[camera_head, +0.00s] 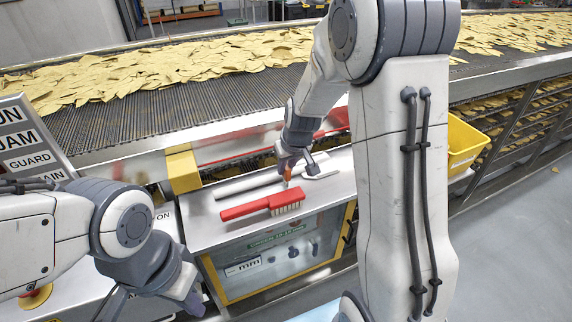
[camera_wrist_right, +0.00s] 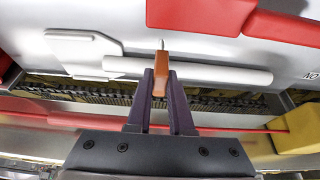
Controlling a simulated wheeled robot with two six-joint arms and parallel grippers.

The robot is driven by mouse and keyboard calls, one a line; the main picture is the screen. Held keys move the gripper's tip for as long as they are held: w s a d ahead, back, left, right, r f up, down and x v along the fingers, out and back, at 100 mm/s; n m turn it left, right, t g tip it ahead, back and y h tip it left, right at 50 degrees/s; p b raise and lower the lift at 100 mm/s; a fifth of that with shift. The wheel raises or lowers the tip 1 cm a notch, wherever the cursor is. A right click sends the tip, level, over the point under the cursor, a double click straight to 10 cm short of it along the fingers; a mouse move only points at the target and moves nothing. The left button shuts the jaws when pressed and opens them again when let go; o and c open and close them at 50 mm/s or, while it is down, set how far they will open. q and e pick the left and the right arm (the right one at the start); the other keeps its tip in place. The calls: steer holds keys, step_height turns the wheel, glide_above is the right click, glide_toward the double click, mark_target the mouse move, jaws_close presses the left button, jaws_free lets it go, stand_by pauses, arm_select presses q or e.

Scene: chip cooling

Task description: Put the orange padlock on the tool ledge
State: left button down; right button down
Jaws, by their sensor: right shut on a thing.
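The orange padlock (camera_head: 287,174) is held over the metal tool ledge (camera_head: 203,228) in the head view. In the right wrist view the padlock (camera_wrist_right: 161,62) sits between the two dark fingers of my right gripper (camera_wrist_right: 160,82), its thin metal shackle pointing away from the fingers. My right gripper (camera_head: 285,166) is shut on it, over the area of the white scraper. Whether the padlock touches the ledge or scraper is unclear. My left gripper (camera_head: 190,303) is low at the left, in front of the ledge, and its fingers are not clearly seen.
A red brush (camera_head: 262,205) and a white scraper (camera_head: 250,186) lie on the ledge. A conveyor (camera_head: 200,110) carrying chips runs behind. A yellow bin (camera_head: 463,142) stands at the right, and a sign panel (camera_head: 28,140) at the left. The ledge's front left corner is bare.

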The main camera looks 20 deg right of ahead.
steer(key=shift+f, duration=0.15)
steer(key=shift+f, duration=0.1)
steer(key=c, duration=0.8)
jaws_free()
